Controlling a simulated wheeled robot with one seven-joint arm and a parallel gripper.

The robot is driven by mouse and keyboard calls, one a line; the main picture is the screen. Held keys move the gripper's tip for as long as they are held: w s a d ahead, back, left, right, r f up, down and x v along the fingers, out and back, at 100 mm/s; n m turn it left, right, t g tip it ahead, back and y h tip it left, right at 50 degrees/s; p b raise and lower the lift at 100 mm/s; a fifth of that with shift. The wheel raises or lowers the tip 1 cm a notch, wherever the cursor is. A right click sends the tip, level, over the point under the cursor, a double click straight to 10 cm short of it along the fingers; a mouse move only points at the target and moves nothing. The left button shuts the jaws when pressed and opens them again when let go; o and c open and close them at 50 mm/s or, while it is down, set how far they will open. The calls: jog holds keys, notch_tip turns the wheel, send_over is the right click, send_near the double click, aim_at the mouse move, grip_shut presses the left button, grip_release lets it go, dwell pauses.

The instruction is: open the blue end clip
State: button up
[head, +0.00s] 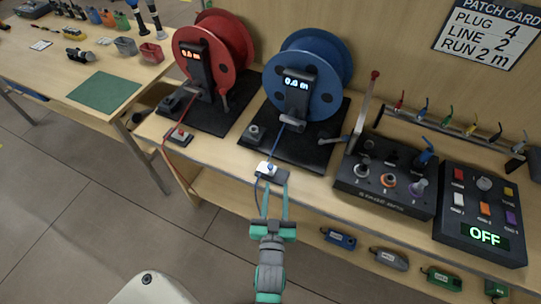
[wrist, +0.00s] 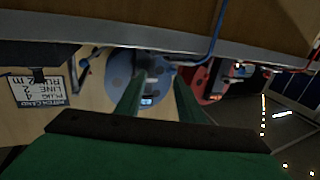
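The blue end clip (head: 268,167) is a small white-and-blue piece on a dark base at the table's front edge, below the blue reel (head: 304,80). A blue cable runs from the reel down to it. My gripper (head: 275,187) is just in front of the table edge, below the clip in the picture, with its two teal fingers apart and nothing visible between them. In the wrist view, which is upside down, the fingers (wrist: 158,85) are also apart, with the blue reel (wrist: 122,75) beyond. I cannot make out the clip clearly there.
A red reel (head: 236,45) with a red end clip (head: 180,134) stands to the left. A black control box (head: 388,184) with a red-tipped lever (head: 368,100) and a switch panel (head: 480,220) reading OFF are to the right. A shelf with small boxes runs below the table.

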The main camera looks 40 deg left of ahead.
aim_at(270, 168)
jog(key=a, duration=0.2)
jog(key=w+a+r+y, duration=0.1)
jog(key=shift+w+a, duration=0.1)
jog(key=shift+a, duration=0.15)
jog(key=x, duration=1)
jog(key=shift+w+a+f, duration=0.1)
jog(key=shift+f, duration=0.15)
